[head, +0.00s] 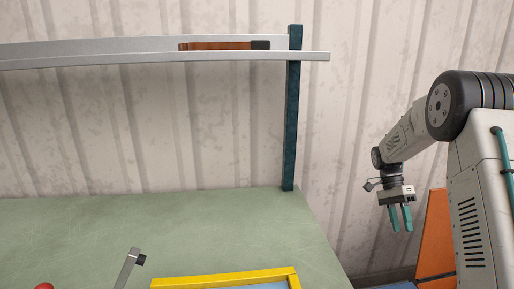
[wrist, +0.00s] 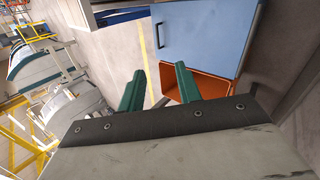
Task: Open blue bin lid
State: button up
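My gripper (head: 400,218) hangs at the right in the head view, fingers pointing down beyond the table's right end. In the wrist view the two green fingers (wrist: 159,80) are apart with nothing between them. A flat blue panel (wrist: 210,38), which looks like the blue lid, lies beyond the fingertips in the wrist view. It has a dark bar handle (wrist: 160,35) near its left edge. An orange bin-like box (wrist: 208,82) shows at the panel's lower edge, partly hidden by the right finger. I cannot tell how panel and box are joined. The gripper does not visibly touch either.
A green table (head: 170,230) fills the lower left of the head view, with a yellow-edged frame (head: 225,277) near its front. A metal shelf (head: 150,60) and dark post (head: 293,110) stand above it. An orange panel (head: 434,238) stands by my arm.

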jog(key=s+a+r+n+t, duration=0.3)
jog(key=s+a+r+n, duration=0.2)
jog(key=s, duration=0.5)
jog(key=s+a+r+n+t, duration=0.3)
jog(key=s+a+r+n, duration=0.2)
jog(key=s+a, duration=0.4)
jog(key=s+a+r+n+t, duration=0.2)
jog(key=s+a+r+n, duration=0.3)
jog(key=s, duration=0.7)
jog(key=shift+s+a+r+n+t, duration=0.35)
jog(key=shift+a+r, duration=0.35)
jog(key=shift+a, duration=0.3)
jog(key=shift+s+r+t, duration=0.1)
jog(key=shift+r+t, duration=0.15)
jog(key=shift+c, duration=0.8)
jog(key=shift+a+r, duration=0.1)
grip_shut()
